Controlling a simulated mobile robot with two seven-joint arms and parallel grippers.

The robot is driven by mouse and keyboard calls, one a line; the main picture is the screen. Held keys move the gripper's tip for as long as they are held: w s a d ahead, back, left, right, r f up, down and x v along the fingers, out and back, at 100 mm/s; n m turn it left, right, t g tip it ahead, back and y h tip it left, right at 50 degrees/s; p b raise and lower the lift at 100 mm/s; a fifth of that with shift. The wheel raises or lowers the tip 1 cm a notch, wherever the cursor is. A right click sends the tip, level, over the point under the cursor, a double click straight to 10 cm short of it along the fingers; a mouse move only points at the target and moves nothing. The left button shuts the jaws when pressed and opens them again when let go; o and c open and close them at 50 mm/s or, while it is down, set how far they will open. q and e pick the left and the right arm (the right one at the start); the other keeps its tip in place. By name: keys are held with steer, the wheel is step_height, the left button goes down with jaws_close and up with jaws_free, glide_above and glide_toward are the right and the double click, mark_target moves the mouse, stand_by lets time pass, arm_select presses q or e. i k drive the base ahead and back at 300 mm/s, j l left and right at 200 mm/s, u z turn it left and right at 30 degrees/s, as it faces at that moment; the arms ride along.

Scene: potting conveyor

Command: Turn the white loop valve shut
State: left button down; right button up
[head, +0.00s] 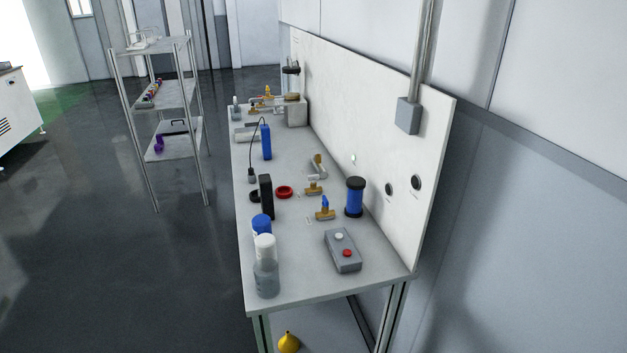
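A brass valve (313,188) stands on the grey bench, with a small pale handle on top. It may be the white loop valve, but it is too small to be sure or to tell its handle position. In front of it is a similar brass valve (325,213) with a blue handle. A brass and grey fitting (318,167) lies behind them. Neither of my grippers is in view.
The bench (285,292) runs along a white back panel (390,125). A grey button box (343,251), a blue cylinder (355,198) and bottles (266,280) stand near its front end. A shelf rack (165,95) stands left. The floor between is clear.

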mark_target(312, 178)
steer(key=i+j+u, duration=0.1)
steer(key=j+u, duration=0.3)
steer(key=i+j+u, duration=0.15)
steer(key=j+u, duration=0.2)
steer(key=i+j+u, duration=0.2)
steer(key=u, duration=0.2)
steer(key=i+j+u, duration=0.15)
steer(key=i+j, duration=0.2)
steer(key=i, duration=0.15)
steer(key=i+j+u, duration=0.15)
steer(key=i, duration=0.35)
steer(key=i+z, duration=0.1)
steer(key=z, duration=0.35)
steer(key=i+j+z, duration=0.1)
steer(key=z, duration=0.3)
steer(key=i+j+z, duration=0.1)
steer(key=z, duration=0.35)
steer(key=j+z, duration=0.1)
steer(key=z, duration=0.35)
steer(key=i+z, duration=0.1)
steer(key=z, duration=0.3)
steer(key=j+z, duration=0.15)
steer(key=z, duration=0.3)
steer(key=i+j+z, duration=0.1)
steer(key=z, duration=0.3)
steer(key=j+z, duration=0.15)
steer(key=z, duration=0.25)
